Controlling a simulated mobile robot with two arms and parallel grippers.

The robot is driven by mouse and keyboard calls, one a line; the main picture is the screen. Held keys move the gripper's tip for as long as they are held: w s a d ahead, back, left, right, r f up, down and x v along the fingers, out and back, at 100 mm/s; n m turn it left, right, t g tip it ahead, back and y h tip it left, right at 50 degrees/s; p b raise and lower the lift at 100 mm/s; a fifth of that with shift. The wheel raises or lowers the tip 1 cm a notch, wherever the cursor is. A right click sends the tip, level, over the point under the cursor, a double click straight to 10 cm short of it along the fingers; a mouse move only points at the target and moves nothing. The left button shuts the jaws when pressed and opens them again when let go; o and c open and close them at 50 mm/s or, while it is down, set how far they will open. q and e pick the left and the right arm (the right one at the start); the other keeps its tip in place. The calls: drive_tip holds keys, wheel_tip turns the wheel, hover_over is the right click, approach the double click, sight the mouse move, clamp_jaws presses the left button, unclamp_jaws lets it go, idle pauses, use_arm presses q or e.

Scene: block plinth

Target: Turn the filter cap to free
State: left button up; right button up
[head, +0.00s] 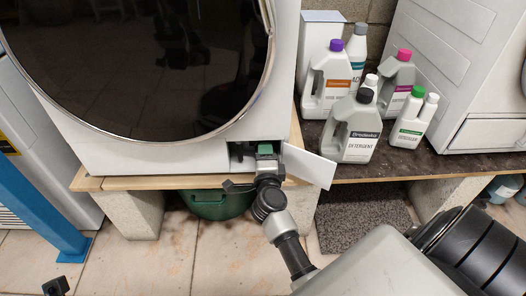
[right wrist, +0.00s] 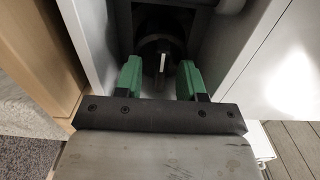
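The filter cap (right wrist: 161,58) is a dark round part inside a recess at the bottom of the washing machine, with an upright pale ridge or mark at its middle. My right gripper (right wrist: 161,78) has green fingertips, open, one on each side of the ridge with a gap on both sides. In the head view my right gripper (head: 265,152) reaches into the open filter compartment, and the cap is hidden there. The white compartment door (head: 308,166) stands open to the right. A small dark part at the bottom left edge of the head view may be my left gripper (head: 57,286); its fingers are unclear.
The washing machine (head: 170,155) stands on a wooden shelf on blocks. A green tub (head: 215,205) is on the floor below the compartment. Several bottles, including a detergent bottle (head: 355,130), stand on the counter to the right. The recess walls are close around my right fingers.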

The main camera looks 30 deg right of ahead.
drive_tip(key=shift+c, duration=0.3)
clamp_jaws()
drive_tip(key=shift+r, duration=0.1)
